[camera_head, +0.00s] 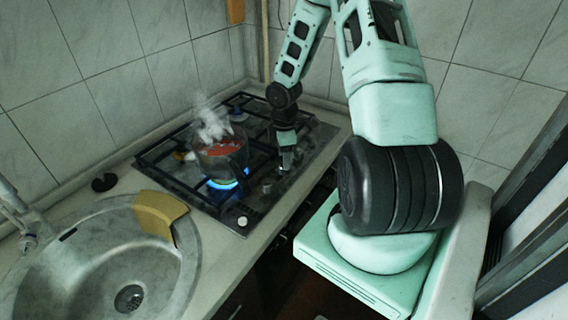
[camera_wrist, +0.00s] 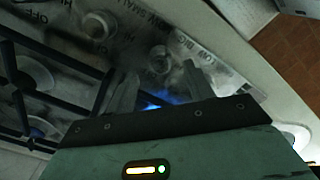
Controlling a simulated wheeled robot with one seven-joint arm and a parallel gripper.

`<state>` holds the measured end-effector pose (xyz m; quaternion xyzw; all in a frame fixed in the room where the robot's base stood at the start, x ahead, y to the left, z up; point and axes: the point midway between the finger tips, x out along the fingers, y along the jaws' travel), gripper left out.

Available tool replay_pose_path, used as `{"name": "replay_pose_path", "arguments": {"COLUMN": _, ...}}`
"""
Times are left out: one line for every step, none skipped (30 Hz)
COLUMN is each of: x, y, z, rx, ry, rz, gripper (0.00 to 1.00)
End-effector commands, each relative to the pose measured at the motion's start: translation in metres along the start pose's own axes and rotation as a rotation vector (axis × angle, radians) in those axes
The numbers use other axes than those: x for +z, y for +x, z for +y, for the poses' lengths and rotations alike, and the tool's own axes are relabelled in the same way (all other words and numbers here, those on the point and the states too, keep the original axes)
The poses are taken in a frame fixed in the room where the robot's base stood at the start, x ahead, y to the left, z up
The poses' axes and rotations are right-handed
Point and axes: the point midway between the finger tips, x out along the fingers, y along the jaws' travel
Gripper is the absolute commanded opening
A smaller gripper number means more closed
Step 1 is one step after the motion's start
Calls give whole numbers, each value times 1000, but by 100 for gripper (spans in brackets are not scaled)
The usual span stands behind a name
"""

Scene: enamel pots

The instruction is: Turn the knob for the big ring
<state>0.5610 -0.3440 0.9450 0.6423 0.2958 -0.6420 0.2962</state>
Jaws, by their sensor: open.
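The gas hob (camera_head: 180,185) has a row of knobs along its front edge. One pale knob (camera_head: 243,221) is at the near corner, and another (camera_head: 267,187) is farther along. My gripper (camera_head: 286,160) points down over the knob strip. In the wrist view its two fingers (camera_wrist: 160,86) are apart. A round metal knob (camera_wrist: 160,60) shows between and just beyond the fingertips, beside lettering that seems to include "BIG". Whether the fingers touch it I cannot tell. A second knob (camera_wrist: 97,25) is to its left, with lettering that seems to read "SMALL".
A steaming pot (camera_head: 218,155) with red contents stands over a lit blue flame (camera_head: 222,184). Black grates (camera_head: 165,160) cover the hob. A sink (camera_head: 110,265) with a yellow cloth (camera_head: 160,212) on its rim is at the near left. Tiled walls stand behind.

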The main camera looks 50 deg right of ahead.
Motion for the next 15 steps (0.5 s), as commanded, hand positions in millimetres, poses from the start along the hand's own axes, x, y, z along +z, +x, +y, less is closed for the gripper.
{"name": "replay_pose_path", "arguments": {"x": 0, "y": 9, "z": -1, "rx": -4, "ry": -1, "rz": -1, "gripper": 53}}
{"name": "replay_pose_path", "arguments": {"x": 0, "y": 13, "z": 0, "rx": -2, "ry": -1, "rz": -1, "gripper": 53}}
{"name": "replay_pose_path", "arguments": {"x": -1, "y": 18, "z": 0, "rx": -2, "ry": -2, "rz": 0, "gripper": 53}}
{"name": "replay_pose_path", "arguments": {"x": 0, "y": 21, "z": 0, "rx": -2, "ry": -1, "rz": -1, "gripper": 53}}
{"name": "replay_pose_path", "arguments": {"x": 0, "y": 24, "z": 0, "rx": -2, "ry": 0, "rz": -1, "gripper": 53}}
{"name": "replay_pose_path", "arguments": {"x": 0, "y": 26, "z": 0, "rx": -1, "ry": 1, "rz": 0, "gripper": 53}}
{"name": "replay_pose_path", "arguments": {"x": 0, "y": 28, "z": 0, "rx": -1, "ry": 0, "rz": 0, "gripper": 53}}
{"name": "replay_pose_path", "arguments": {"x": 0, "y": 30, "z": 0, "rx": -1, "ry": 0, "rz": 0, "gripper": 53}}
{"name": "replay_pose_path", "arguments": {"x": 0, "y": 31, "z": 0, "rx": -1, "ry": 0, "rz": 0, "gripper": 53}}
{"name": "replay_pose_path", "arguments": {"x": 0, "y": 32, "z": 0, "rx": -1, "ry": 0, "rz": -1, "gripper": 53}}
{"name": "replay_pose_path", "arguments": {"x": 0, "y": 32, "z": 0, "rx": -1, "ry": 0, "rz": -1, "gripper": 53}}
{"name": "replay_pose_path", "arguments": {"x": 0, "y": 33, "z": 0, "rx": 0, "ry": 0, "rz": -1, "gripper": 53}}
{"name": "replay_pose_path", "arguments": {"x": 0, "y": 33, "z": 0, "rx": 0, "ry": 0, "rz": -1, "gripper": 53}}
{"name": "replay_pose_path", "arguments": {"x": 0, "y": 33, "z": 0, "rx": 0, "ry": 0, "rz": -1, "gripper": 53}}
{"name": "replay_pose_path", "arguments": {"x": 0, "y": 32, "z": 0, "rx": 0, "ry": 0, "rz": -1, "gripper": 53}}
